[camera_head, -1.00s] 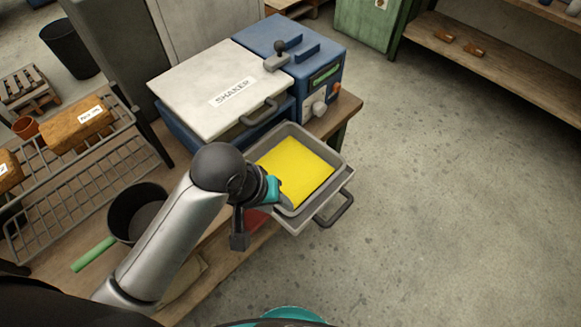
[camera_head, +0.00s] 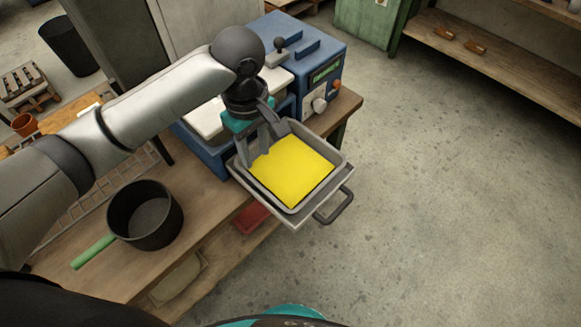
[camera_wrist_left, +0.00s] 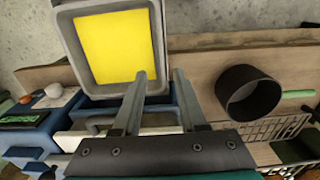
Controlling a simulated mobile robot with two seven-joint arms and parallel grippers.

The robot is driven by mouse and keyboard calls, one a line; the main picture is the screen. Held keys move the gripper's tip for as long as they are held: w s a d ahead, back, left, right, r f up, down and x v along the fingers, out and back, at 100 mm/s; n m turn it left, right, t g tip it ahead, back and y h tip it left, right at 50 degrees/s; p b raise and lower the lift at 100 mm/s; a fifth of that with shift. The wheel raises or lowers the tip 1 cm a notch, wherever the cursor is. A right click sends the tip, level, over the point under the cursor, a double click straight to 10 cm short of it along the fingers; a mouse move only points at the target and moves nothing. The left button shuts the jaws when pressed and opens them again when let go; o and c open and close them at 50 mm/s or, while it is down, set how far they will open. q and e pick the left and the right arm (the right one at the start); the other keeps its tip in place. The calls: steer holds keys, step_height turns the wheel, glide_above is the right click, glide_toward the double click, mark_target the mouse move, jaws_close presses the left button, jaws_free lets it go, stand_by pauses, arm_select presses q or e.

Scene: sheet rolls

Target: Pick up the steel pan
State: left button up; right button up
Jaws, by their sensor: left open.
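The steel pan (camera_head: 338,160) is a grey, square, shallow pan with a yellow sheet (camera_head: 290,170) covering its bottom. It sits on the pulled-out tray of the shaker and also shows in the left wrist view (camera_wrist_left: 157,28). My left gripper (camera_head: 264,148) is open, pointing down at the pan's back-left rim. In the left wrist view the pan's side wall appears between the two fingertips (camera_wrist_left: 160,73). I cannot tell whether the fingers touch the pan. My right gripper is not in view.
The blue shaker (camera_head: 318,52) stands behind the pan, partly hidden by my left arm. The tray's dark handle (camera_head: 335,208) sticks out in front. A dark pot (camera_head: 147,212) with a green handle stands on the wooden bench at left. Open floor lies to the right.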

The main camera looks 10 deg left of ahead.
arm_select(q)
step_height(320, 180, down, 8)
steer(key=shift+f+b, duration=0.1)
steer(key=shift+b, duration=0.75)
steer(key=b, duration=0.2)
glide_above(261, 183)
steer(key=s+d, duration=0.1)
steer(key=s, duration=0.2)
step_height(261, 183, down, 5)
steer(key=shift+f, duration=0.1)
jaws_close()
